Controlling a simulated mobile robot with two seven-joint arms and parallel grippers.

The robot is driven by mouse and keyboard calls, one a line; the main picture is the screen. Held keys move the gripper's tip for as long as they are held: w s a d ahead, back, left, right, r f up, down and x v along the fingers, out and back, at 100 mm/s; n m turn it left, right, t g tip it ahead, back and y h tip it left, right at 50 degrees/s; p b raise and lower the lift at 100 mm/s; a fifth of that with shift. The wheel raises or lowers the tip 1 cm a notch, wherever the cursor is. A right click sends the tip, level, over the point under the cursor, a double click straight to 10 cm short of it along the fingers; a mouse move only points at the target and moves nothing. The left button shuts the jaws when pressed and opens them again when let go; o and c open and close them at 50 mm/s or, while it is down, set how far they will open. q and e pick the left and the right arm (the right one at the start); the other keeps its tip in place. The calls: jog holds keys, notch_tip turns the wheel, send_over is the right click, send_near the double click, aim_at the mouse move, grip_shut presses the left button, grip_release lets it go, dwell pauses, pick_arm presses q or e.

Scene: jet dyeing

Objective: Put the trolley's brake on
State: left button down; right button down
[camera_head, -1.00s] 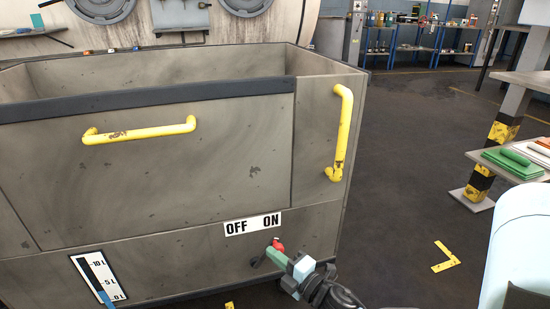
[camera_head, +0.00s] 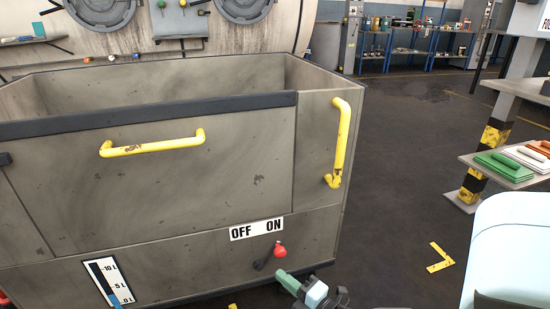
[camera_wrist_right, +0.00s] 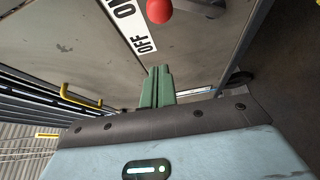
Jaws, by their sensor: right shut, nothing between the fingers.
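The grey trolley (camera_head: 170,190) fills the left and middle of the head view. Its brake lever has a red knob (camera_head: 280,250) on a dark arm (camera_head: 263,263), low on the front panel. The lever leans to the right, its knob below the word ON of the OFF/ON label (camera_head: 256,228). The knob (camera_wrist_right: 159,11) and label (camera_wrist_right: 128,20) also show in the right wrist view. My right gripper (camera_head: 281,275) is shut and empty just below the knob, apart from it; its green fingers (camera_wrist_right: 157,72) show in the wrist view. My left gripper is not in view.
Yellow handles (camera_head: 152,143) (camera_head: 342,140) stick out from the trolley's front. A level scale (camera_head: 108,281) is at lower left. A table (camera_head: 500,172) with coloured pads stands at the right, beside a striped post (camera_head: 482,160). Dark floor (camera_head: 410,150) between is open.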

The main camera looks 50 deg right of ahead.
jog(key=shift+s+a+f, duration=0.2)
jog(key=shift+s, duration=0.5)
jog(key=shift+s+a+f, duration=0.15)
jog(key=shift+s+f, duration=0.05)
jog(key=shift+s, duration=0.5)
